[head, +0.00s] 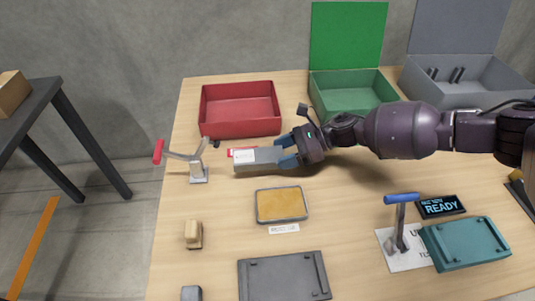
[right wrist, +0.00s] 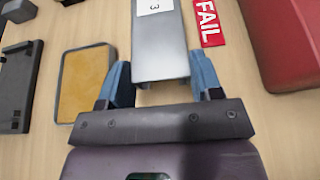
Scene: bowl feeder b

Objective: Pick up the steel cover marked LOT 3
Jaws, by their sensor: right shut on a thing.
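The steel cover (head: 262,161) is a grey metal box-shaped piece with a white label on its top, left of the middle in the head view. In the right wrist view the cover (right wrist: 162,48) points away from me, and its label shows a 3. My right gripper (head: 286,152) is shut on the cover's near end, one blue finger on each side; the fingers also show in the right wrist view (right wrist: 160,80). I cannot tell whether the cover is clear of the table. My left gripper is not in view.
A red FAIL label (right wrist: 208,20) lies beside the cover. A red bin (head: 240,128), a green box (head: 350,98) and a grey box (head: 468,94) stand behind. A yellow-filled tray (head: 282,204), a red-handled clamp (head: 197,170) and a blue-handled lever (head: 400,220) stand nearby.

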